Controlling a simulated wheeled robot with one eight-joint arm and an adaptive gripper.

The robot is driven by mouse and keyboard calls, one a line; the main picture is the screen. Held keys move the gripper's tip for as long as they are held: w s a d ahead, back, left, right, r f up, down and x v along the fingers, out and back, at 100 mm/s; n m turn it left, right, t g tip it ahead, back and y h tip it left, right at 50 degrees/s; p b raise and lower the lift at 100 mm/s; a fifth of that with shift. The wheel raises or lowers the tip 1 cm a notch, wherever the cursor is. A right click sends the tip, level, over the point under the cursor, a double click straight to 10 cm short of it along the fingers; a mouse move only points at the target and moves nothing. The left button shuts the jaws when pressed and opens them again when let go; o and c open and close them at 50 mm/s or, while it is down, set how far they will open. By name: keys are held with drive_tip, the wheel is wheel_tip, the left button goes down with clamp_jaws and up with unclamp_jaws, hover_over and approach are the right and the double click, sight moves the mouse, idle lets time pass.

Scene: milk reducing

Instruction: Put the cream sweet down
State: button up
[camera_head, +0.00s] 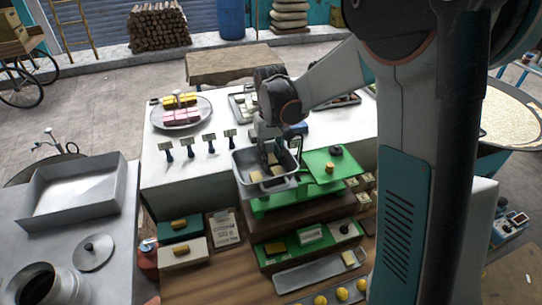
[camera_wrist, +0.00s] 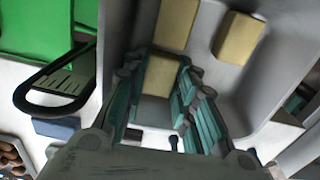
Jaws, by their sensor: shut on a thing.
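My gripper (camera_head: 268,147) reaches down into the grey metal pan (camera_head: 240,162) of the green scale. In the wrist view my gripper (camera_wrist: 160,100) is shut on a cream sweet (camera_wrist: 160,76), a pale yellow block between the two teal fingers. Two more cream sweets lie in the pan, one at the top middle (camera_wrist: 178,22) and one to the right (camera_wrist: 238,38). In the head view, cream sweets (camera_head: 278,170) show in the pan near the fingers. Whether the held sweet touches the pan floor, I cannot tell.
The scale's green plate (camera_head: 318,162) stands right of the pan and carries a dark round weight (camera_head: 336,151) and a small yellowish item (camera_head: 329,168). A round tray (camera_head: 160,121) with pink and yellow sweets stands at the back left. Small signs (camera_head: 209,137) stand left of the pan.

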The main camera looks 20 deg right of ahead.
sight(271, 159)
drive_tip(key=shift+s+r, duration=0.1)
drive_tip(key=o, duration=0.7)
wheel_tip(271, 159, up, 12)
drive_tip(key=shift+s+r+m+t, duration=0.15)
drive_tip(key=shift+s+t, duration=1.05)
drive_tip(key=shift+s, duration=2.65)
drive_tip(key=shift+s+r+m+t, duration=0.15)
drive_tip(key=shift+s+t, duration=1.05)
drive_tip(key=shift+s, duration=2.6)
drive_tip(key=shift+s+r+t, duration=0.25)
drive_tip(key=shift+s+t, duration=0.95)
drive_tip(key=shift+s, duration=2.65)
